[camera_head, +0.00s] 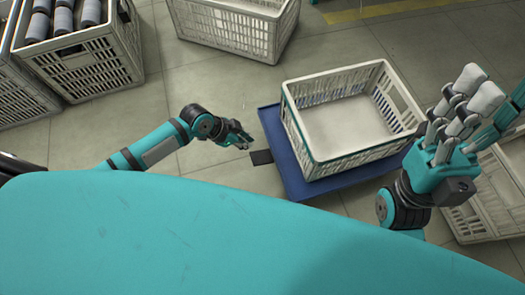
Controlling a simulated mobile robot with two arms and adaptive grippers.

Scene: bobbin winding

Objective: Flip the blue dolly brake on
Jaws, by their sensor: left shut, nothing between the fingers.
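The blue dolly (283,168) stands on the floor right of centre and carries an empty pale crate (325,167). A small dark flat piece, which looks like the brake pedal (262,157), sticks out from the dolly's left edge. I cannot tell its position, up or down. My left gripper (246,138) is shut and empty, just above and left of the dark piece in the picture. I cannot tell whether they touch.
Crates with grey-blue bobbins (82,70) stand at the upper left. Another pale crate (236,32) is at the top, and one more (498,190) is at the right edge. The tiled floor (185,82) left of the dolly is clear. My teal body covers the bottom.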

